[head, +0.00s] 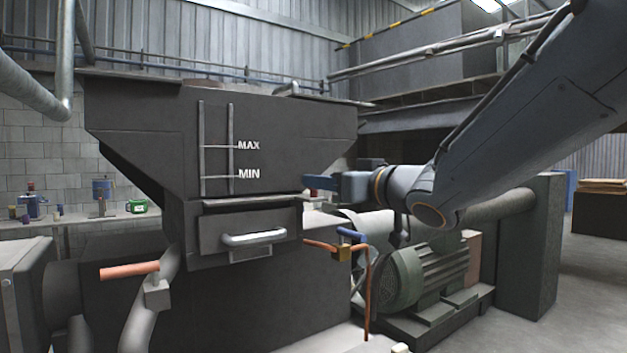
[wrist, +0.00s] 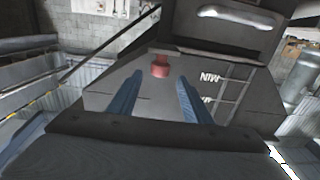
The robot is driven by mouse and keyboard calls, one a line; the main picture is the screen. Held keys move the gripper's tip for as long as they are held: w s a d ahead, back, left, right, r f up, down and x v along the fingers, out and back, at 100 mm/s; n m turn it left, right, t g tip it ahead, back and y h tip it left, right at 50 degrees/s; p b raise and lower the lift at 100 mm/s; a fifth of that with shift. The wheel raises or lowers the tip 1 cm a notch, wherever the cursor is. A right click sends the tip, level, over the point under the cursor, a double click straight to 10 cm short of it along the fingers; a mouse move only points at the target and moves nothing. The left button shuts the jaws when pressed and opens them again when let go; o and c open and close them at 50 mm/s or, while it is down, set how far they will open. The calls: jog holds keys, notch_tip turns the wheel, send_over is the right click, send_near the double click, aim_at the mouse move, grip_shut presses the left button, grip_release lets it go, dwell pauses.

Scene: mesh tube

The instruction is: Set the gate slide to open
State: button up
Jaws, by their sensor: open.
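The gate slide (head: 222,222) is a dark box front under the hopper in the head view. It has a pale bar handle (head: 253,238) and a small light plate below it. The handle also shows upside down near the top of the wrist view (wrist: 240,18). My gripper (head: 307,183) is to the right of the slide and higher, by the hopper's lower right side. Its blue fingers (wrist: 160,76) are apart and empty, and the gripper is clear of the handle. How far the slide is drawn out, I cannot tell.
The dark hopper (head: 165,150) carries MAX and MIN gauge marks. A red knob-like part (wrist: 160,66) shows between my fingertips in the wrist view. Copper pipes with a blue-handled valve (head: 350,234) and a green motor (head: 430,275) stand below right. A workbench is at left.

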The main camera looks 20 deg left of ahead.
jog(key=shift+p+x, duration=0.45)
jog(key=shift+x, duration=2.15)
jog(key=shift+d, duration=0.1)
jog(key=shift+c, duration=0.6)
grip_shut()
